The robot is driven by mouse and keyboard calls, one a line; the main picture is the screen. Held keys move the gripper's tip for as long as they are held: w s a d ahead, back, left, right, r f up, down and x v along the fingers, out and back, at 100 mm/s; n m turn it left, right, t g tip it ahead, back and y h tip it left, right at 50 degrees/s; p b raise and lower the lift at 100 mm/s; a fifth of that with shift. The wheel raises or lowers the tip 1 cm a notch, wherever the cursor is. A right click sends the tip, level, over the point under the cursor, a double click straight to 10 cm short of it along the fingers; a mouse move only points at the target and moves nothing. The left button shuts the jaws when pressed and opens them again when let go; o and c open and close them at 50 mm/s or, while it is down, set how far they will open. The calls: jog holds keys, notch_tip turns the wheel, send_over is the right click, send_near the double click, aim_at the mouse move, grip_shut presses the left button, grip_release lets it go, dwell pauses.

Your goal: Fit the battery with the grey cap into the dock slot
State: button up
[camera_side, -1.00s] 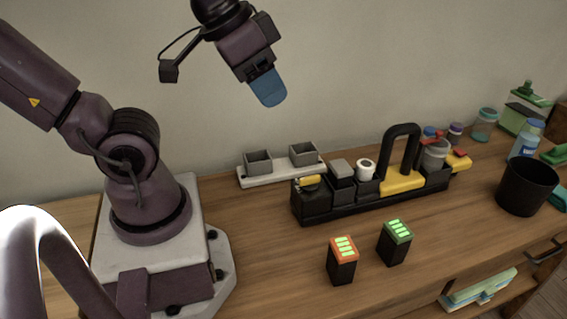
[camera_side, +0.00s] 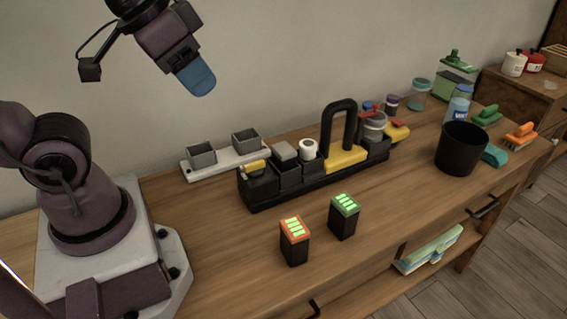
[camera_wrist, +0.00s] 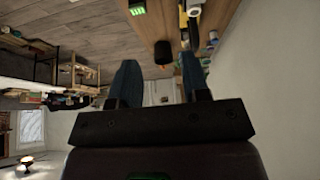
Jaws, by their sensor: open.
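My gripper (camera_side: 197,82) is open and empty, high above the back of the table; its two blue fingers stand apart in the wrist view (camera_wrist: 160,82). A pale dock plate (camera_side: 187,175) with two open grey sockets (camera_side: 202,155) lies below it along the wall. A grey-topped dark block (camera_side: 285,151) sits in the black caddy (camera_side: 262,201); I cannot tell surely if it is the grey-capped battery. Two dark batteries stand upright in front: one with an orange cap (camera_side: 294,228), one with a green cap (camera_side: 344,204).
The caddy also holds a white roll (camera_side: 308,148), a yellow item (camera_side: 254,166) and jars, with a tall black handle (camera_side: 340,125) rising from it. A black bin (camera_side: 461,148) and brushes stand to the right. The table's front strip left of the batteries is clear.

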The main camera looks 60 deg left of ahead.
jog(key=shift+o, duration=1.2)
